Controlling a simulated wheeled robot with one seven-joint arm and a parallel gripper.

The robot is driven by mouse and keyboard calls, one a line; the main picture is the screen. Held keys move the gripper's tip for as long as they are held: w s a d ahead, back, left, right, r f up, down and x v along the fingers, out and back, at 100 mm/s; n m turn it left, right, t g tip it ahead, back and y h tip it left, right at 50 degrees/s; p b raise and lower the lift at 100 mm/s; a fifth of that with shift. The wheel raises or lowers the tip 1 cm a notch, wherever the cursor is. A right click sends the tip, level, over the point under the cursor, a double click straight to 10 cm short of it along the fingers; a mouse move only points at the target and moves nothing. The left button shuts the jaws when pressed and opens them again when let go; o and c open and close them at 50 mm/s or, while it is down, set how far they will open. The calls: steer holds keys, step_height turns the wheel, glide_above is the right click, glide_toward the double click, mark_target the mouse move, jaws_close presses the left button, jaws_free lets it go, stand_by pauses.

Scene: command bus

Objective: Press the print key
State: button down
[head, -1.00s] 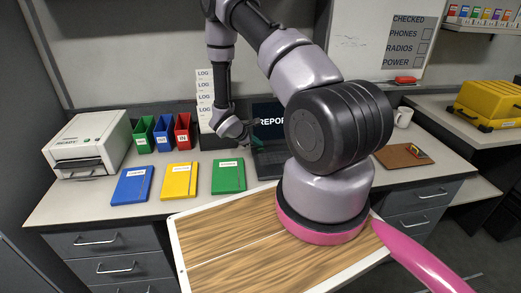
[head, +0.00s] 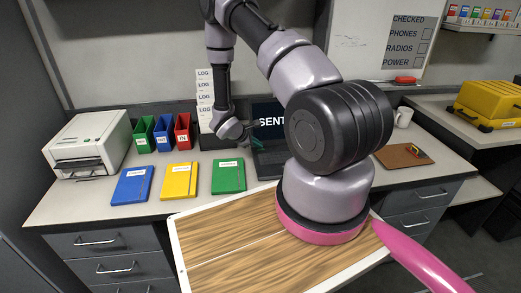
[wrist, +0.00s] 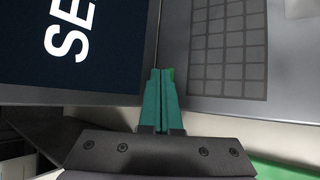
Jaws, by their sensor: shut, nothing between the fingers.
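A dark laptop (head: 270,160) stands open on the desk behind my arm. Its screen (head: 268,120) shows the letters "SENT", partly cut off by my arm. In the wrist view the screen (wrist: 75,40) is at the left and the grey keyboard (wrist: 228,45) at the right. My gripper (wrist: 161,72) has its green fingers shut and empty, with the tips at the keyboard's edge close to the screen. In the head view my gripper (head: 250,128) is before the screen.
A white printer (head: 87,145) stands at the left. Green, blue and red trays (head: 163,134) stand behind blue, yellow and green folders (head: 180,181). A mug (head: 403,117) and a clipboard (head: 402,156) lie to the right.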

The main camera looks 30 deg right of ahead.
mark_target(258, 150)
steer(key=shift+r, duration=3.25)
